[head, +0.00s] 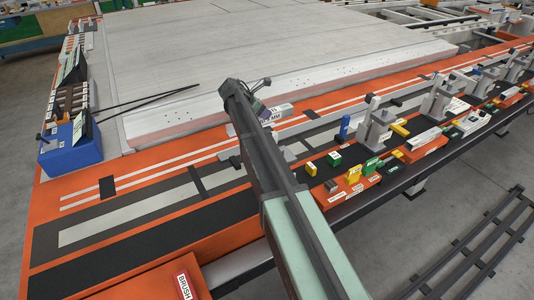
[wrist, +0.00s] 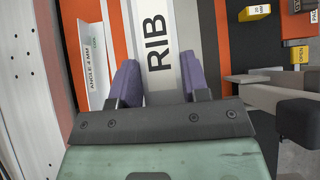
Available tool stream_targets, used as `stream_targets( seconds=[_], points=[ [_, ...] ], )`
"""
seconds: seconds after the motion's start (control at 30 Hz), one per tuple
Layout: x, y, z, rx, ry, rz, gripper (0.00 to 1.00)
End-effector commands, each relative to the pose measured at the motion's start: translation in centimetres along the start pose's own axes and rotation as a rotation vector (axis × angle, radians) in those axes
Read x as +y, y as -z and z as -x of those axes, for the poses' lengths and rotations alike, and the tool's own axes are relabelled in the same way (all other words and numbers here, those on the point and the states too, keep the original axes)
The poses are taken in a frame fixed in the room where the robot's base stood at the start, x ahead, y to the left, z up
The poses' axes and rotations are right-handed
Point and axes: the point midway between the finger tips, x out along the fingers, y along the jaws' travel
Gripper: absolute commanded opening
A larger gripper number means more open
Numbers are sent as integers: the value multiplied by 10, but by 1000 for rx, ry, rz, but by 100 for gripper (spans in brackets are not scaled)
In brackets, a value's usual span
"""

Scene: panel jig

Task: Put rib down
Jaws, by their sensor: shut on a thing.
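My gripper (wrist: 160,88) has two purple fingers, one on each side of a pale grey strip lettered RIB, the rib (wrist: 158,50). The fingers are shut on the rib, which runs away from me between them. In the head view my gripper (head: 260,105) is low over the orange bench, by the front edge of the big pale panel, and my arm hides much of it. I cannot tell whether the rib touches the bench.
A white angle piece marked ANGLE 4 MM (wrist: 94,62) lies left of the rib. The pale panel (head: 270,50) fills the back. A blue box (head: 70,150) stands at left. Clamps (head: 375,125) and coloured blocks (head: 355,173) line the right side. The front-left bench is mostly clear.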

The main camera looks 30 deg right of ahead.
Motion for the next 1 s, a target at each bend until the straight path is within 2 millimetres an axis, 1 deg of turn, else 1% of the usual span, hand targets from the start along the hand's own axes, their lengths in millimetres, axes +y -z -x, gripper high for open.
stream_targets(
  seconds=[0.03,0.2,0.3,0.37,0.53,0.57,0.7,0.77,1.0],
  points=[
    [0,25,-25,0,0,0,5],
    [0,66,-66,0,0,0,5],
    [0,83,-83,0,0,0,5],
    [0,87,-87,0,0,0,5],
    [0,86,-86,0,0,0,5],
    [0,89,-89,0,0,0,5],
    [0,111,-111,0,0,0,5],
    [0,117,-117,0,0,0,5],
    [0,113,-113,0,0,0,5]
  ],
)
